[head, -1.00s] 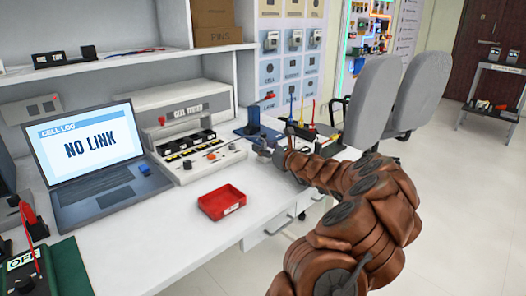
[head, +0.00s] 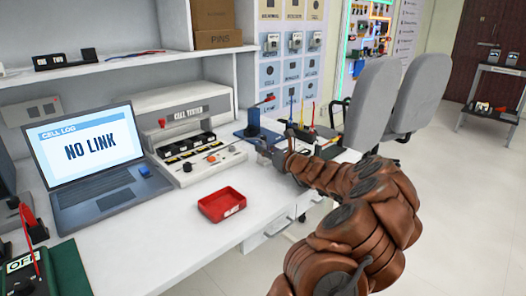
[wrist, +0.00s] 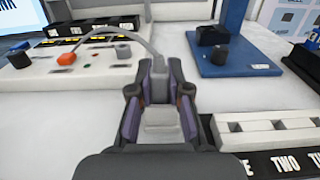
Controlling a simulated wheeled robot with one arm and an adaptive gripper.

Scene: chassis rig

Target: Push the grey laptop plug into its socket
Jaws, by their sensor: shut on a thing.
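My gripper (wrist: 158,92) is shut on a grey plug (wrist: 158,118), seen between its fingers in the wrist view. In the head view my gripper (head: 268,148) is over the bench, right of the tester and in front of the blue stand; the plug is too small to make out there. The laptop (head: 100,195) stands open at left and reads NO LINK. I cannot identify the plug's socket in either view.
The cell tester (head: 188,110) stands behind its panel. A red tray (head: 222,204) lies near the bench's front edge. The blue stand (wrist: 228,60) is ahead right, and a white slotted block (wrist: 265,130) is close at right. Bare bench lies between panel and stand.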

